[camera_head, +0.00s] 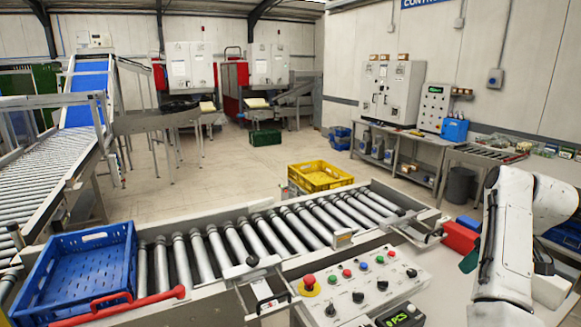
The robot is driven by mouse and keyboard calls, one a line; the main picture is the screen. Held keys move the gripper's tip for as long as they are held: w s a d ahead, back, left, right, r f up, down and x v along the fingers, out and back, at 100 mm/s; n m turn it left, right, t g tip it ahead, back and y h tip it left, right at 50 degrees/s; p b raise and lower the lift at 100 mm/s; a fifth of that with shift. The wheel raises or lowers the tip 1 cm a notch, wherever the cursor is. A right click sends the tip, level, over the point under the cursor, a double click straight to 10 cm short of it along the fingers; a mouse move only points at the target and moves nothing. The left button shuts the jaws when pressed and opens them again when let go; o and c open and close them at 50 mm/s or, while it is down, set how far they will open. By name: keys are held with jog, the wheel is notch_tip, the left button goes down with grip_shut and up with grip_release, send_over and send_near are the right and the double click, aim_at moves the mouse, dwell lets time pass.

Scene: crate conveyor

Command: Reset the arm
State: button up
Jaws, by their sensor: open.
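My white arm (507,235) stands at the right side of the head view. One link runs nearly upright, and a rounded joint shows at its upper right. The arm's lower part runs down to the bottom edge of the picture. I cannot make out my gripper or its fingers anywhere in this view. No object is seen held by the arm.
A roller conveyor (232,238) crosses the front, with a blue crate (75,272) at its left end and a yellow crate (320,176) behind it. A control panel (360,285) with buttons is left of the arm. A red object (460,238) is beside the arm.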

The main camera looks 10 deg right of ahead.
jog(key=s+a+f, duration=0.5)
jog(key=s+f, duration=0.1)
jog(key=s+a+f+m+h, duration=0.1)
jog(key=s+a+f, duration=0.4)
jog(key=s+f, duration=0.2)
jog(key=s+a+f+m+h, duration=0.1)
jog(key=s+a+f, duration=0.4)
jog(key=s+f, duration=0.1)
jog(key=shift+s+f, duration=0.15)
jog(key=shift+s, duration=0.05)
jog(key=s+a+f+m+y, duration=0.1)
jog(key=s+a, duration=0.7)
jog(key=s, duration=0.3)
jog(key=s+f+g+b, duration=0.1)
jog(key=s+f+b, duration=0.4)
jog(key=f, duration=0.2)
jog(key=s+d+f+g+b, duration=0.1)
jog(key=s+f+g+b, duration=0.1)
jog(key=s+f+b, duration=0.3)
notch_tip(320, 180, down, 3)
jog(key=shift+d+f, duration=0.2)
jog(key=shift+d, duration=0.1)
jog(key=shift+s, duration=0.1)
